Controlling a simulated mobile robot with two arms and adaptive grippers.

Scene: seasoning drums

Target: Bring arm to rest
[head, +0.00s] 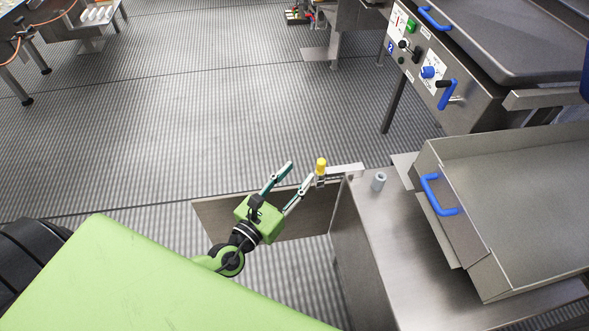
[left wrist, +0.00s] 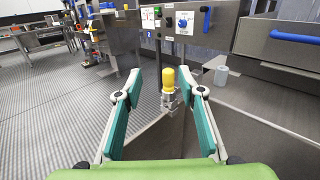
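My left gripper (head: 296,178) is open in the head view, with its green body and two teal-padded fingers pointing up and right. In the left wrist view its fingers (left wrist: 160,95) stand wide apart with nothing gripped between them. A yellow-topped fitting (head: 320,167) on a metal bracket lies just beyond the fingertips; it also shows between the fingers in the left wrist view (left wrist: 168,80). I cannot tell whether a finger touches it. My right gripper shows in neither view.
A steel table (head: 400,250) with a small grey cylinder (head: 379,181) stands at right. A steel tray with a blue handle (head: 438,195) rests there. A machine with knobs (head: 430,70) is at the upper right. An open panel (head: 290,215) sits below the gripper.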

